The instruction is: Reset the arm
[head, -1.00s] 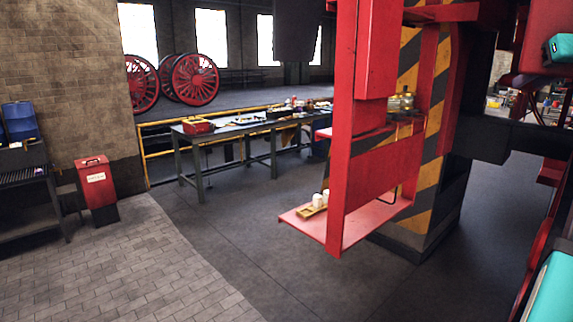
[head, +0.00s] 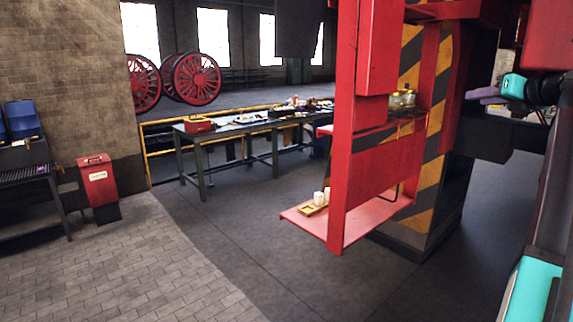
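My arm shows at the right edge, with black links and turquoise caps. One turquoise-capped joint (head: 513,87) is at the upper right, in front of the dark box beside the striped pillar. A greyish-purple piece juts left from this joint; I cannot tell whether it is part of my gripper or something else. The fingertips cannot be made out. A large turquoise cap is low at the right edge.
A red frame (head: 345,130) with a low shelf (head: 365,226) stands by the striped pillar (head: 445,170), close to my arm. Small white items and a tray sit on the shelf. A workbench (head: 190,135) and red bin (head: 97,182) are farther left. Floor between is open.

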